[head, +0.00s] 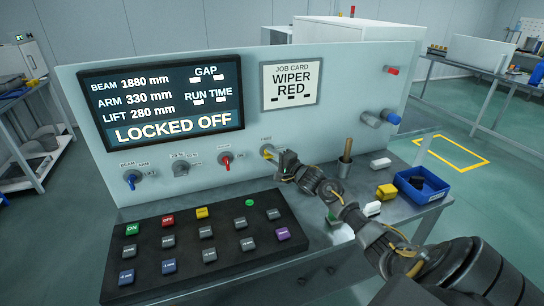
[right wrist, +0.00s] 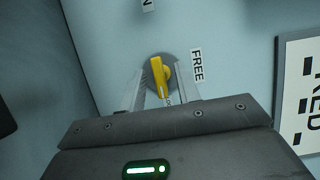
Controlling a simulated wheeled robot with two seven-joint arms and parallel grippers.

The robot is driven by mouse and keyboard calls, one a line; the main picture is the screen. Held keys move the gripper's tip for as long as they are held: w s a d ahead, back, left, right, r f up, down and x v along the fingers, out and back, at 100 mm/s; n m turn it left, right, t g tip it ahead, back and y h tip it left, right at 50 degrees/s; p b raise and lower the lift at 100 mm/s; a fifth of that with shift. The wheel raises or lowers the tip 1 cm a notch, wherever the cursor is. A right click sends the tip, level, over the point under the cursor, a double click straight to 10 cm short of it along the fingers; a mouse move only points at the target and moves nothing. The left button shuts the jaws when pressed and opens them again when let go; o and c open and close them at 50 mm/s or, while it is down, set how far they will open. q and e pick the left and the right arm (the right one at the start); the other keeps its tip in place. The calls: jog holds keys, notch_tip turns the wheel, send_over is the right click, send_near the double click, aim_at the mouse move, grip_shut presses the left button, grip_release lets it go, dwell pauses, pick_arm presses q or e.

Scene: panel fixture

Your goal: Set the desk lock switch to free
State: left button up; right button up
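The desk lock switch is a yellow knob (head: 267,152) on a grey round base, low on the right part of the upright panel. In the right wrist view the yellow knob (right wrist: 158,76) stands nearly upright, with a white mark at its lower end. A FREE label (right wrist: 197,65) is to its right; another label below it is mostly hidden by my fingers. My right gripper (head: 277,156) is at the switch. Its two fingers straddle the knob, with gaps showing, so it looks open around it. The panel display (head: 165,105) reads LOCKED OFF. My left gripper is not in view.
Blue (head: 133,178), grey and red (head: 226,160) knobs sit left of the switch. A keypad (head: 205,245) with coloured buttons lies below. A job card (head: 290,82) is above. A wooden-handled tool (head: 346,155), blocks and a blue bin (head: 421,184) stand on the right.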

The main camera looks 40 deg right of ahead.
jog(key=shift+w, duration=0.55)
